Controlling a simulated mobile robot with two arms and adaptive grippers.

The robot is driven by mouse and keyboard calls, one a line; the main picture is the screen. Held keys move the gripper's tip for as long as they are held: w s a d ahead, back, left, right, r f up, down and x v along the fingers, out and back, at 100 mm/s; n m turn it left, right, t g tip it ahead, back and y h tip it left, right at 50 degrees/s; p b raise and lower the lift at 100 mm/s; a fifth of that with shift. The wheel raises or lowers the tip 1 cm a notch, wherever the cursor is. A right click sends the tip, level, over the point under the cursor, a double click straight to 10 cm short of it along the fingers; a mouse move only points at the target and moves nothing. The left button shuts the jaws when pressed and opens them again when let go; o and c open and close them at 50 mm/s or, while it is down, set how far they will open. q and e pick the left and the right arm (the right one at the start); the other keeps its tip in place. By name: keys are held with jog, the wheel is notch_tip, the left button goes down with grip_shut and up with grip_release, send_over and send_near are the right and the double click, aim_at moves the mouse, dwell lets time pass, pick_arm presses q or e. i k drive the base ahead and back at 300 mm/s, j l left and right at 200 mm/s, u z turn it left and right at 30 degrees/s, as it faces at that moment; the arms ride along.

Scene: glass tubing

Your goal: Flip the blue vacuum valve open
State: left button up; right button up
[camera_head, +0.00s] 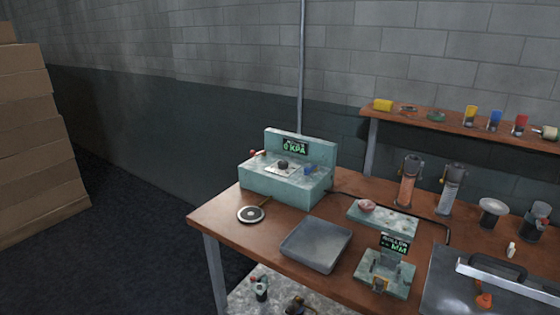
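A teal vacuum unit (285,188) stands at the back left of the wooden table. Its upright back panel carries a dark display (294,146) with green lettering that reads KPA. A small blue part (309,170), which looks like the blue valve, sits on the right of the unit's top. It is too small to tell its handle's position. A dark round knob (283,165) is in the middle of the top, and small red parts (254,154) are at its left end. Neither of my grippers is in view.
A grey tray (317,245) and a round dark disc (251,214) lie in front of the unit. A raised shelf (450,125) runs along the wall. Cardboard boxes (35,150) are stacked left.

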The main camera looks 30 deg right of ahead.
aim_at(306, 170)
jog(key=i+z, duration=0.1)
jog(key=z, duration=0.35)
jog(key=i+j+z, duration=0.1)
jog(key=z, duration=0.35)
jog(key=i+j+z, duration=0.1)
jog(key=z, duration=0.35)
jog(key=i+j+z, duration=0.15)
jog(key=j, duration=0.2)
jog(key=i+j+z, duration=0.15)
jog(key=j, duration=0.25)
jog(key=i+j+z, duration=0.15)
jog(key=i+j, duration=0.15)
jog(key=i+j+z, duration=0.1)
jog(key=j, duration=0.4)
